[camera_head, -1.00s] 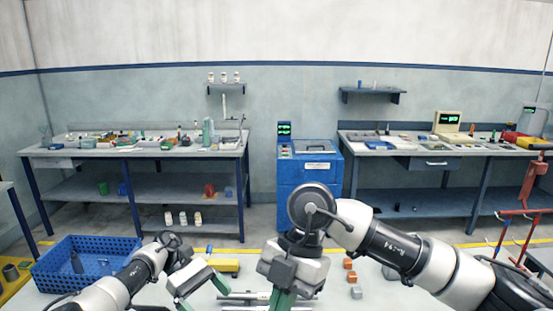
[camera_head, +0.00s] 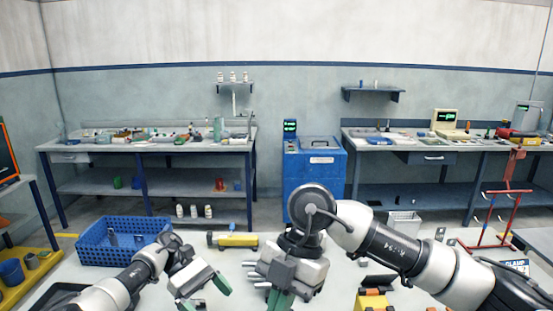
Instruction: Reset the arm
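My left arm comes in from the lower left. Its gripper (camera_head: 205,293) has green fingertips spread apart, with nothing seen between them, over the pale table. My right arm (camera_head: 395,250) comes in from the lower right and bends down at a round dark joint (camera_head: 312,210). The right gripper (camera_head: 283,298) points down at the bottom middle, a little right of the left one. Its green fingertips are cut off by the frame's bottom edge, so its opening is hidden.
A blue basket (camera_head: 122,258) stands left of the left gripper. A yellow tool (camera_head: 238,240) lies beyond the grippers. A yellow-and-black object (camera_head: 372,299) is under my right arm. A red rack (camera_head: 497,215) stands at the right. Workbenches and a blue cabinet (camera_head: 315,180) line the back.

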